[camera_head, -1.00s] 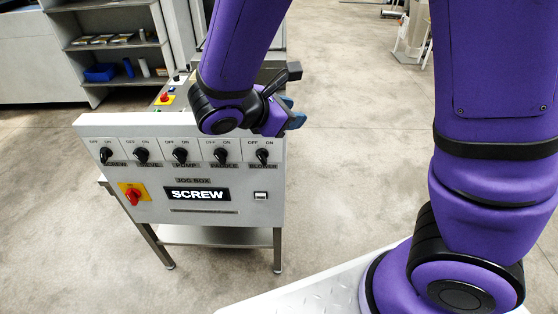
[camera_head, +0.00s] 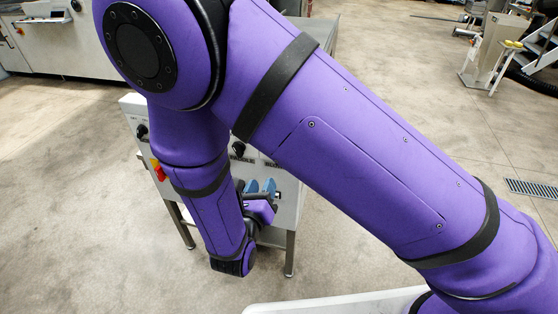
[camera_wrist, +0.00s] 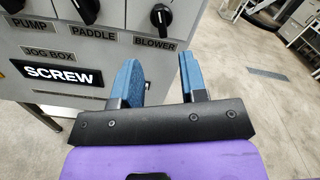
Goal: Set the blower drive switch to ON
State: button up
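The blower switch (camera_wrist: 161,17) is a black rotary knob with a white pointer line, above the BLOWER label (camera_wrist: 155,43) on the grey panel in the wrist view. Its pointer looks roughly upright; its OFF and ON marks are out of frame. In the head view my arm hides most of the panel (camera_head: 131,104). My gripper (camera_wrist: 160,75) is open, its two blue fingers apart with nothing between them. It is below and in front of the blower switch, apart from it. In the head view my gripper (camera_head: 260,186) shows at the panel's lower right.
The paddle switch (camera_wrist: 86,10) is left of the blower switch, with the SCREW plate (camera_wrist: 63,75) below. A red and yellow switch (camera_head: 158,170) is on the panel's left. Open floor (camera_head: 90,220) surrounds the stand.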

jog(key=x, duration=1)
jog(key=shift+w, duration=0.2)
jog(key=shift+d, duration=0.1)
jog(key=shift+c, duration=0.4)
grip_shut()
